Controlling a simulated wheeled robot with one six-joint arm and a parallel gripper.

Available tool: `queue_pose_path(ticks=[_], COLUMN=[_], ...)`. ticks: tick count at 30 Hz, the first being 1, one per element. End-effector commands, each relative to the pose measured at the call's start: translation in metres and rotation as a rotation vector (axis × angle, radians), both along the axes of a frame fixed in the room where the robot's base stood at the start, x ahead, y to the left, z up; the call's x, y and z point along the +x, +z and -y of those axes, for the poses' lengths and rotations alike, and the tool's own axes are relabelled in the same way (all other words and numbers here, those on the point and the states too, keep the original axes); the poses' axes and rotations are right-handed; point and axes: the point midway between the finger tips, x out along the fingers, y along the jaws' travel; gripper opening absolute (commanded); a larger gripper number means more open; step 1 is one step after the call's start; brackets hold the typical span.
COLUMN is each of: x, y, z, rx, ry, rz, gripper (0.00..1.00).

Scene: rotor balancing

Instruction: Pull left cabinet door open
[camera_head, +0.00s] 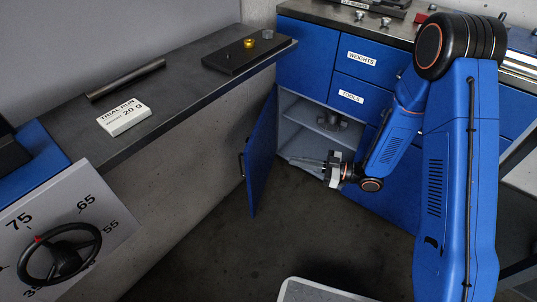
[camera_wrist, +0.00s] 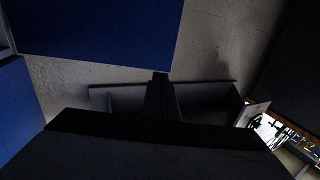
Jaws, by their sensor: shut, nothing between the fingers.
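The left cabinet door (camera_head: 262,155) is a blue panel that stands swung wide open on the left of the cabinet opening. Its dark bar handle (camera_head: 242,165) is on the face turned away from the opening. My gripper (camera_head: 300,162) is in front of the opening, right of the door and apart from it, pointing left. Its fingers are shut and hold nothing. In the wrist view the dark fingers (camera_wrist: 160,77) are together at the centre, and a blue panel, probably the door (camera_wrist: 100,25), fills the upper left.
The open cabinet shows shelves (camera_head: 305,118) and a grey metal part (camera_head: 331,122). Drawers labelled WEIGHTS (camera_head: 361,59) and TOOLS (camera_head: 350,96) are above. A dark bench (camera_head: 180,85) runs along the left. A handwheel (camera_head: 62,257) is at lower left. Floor between is clear.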

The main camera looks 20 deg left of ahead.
Motion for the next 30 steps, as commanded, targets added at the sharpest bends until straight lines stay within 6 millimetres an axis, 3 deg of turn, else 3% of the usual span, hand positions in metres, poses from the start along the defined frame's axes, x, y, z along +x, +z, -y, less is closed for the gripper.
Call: queue_pose_path(ticks=[5, 24, 30], x=[-0.002, -0.007, -0.008], y=[0.000, 0.000, 0.000], z=[-0.016, -0.117, -0.134], rx=[0.001, 0.000, -0.001], ry=[0.004, 0.004, 0.002], rz=[0.000, 0.001, 0.001], gripper=[0.00, 0.00, 0.00])
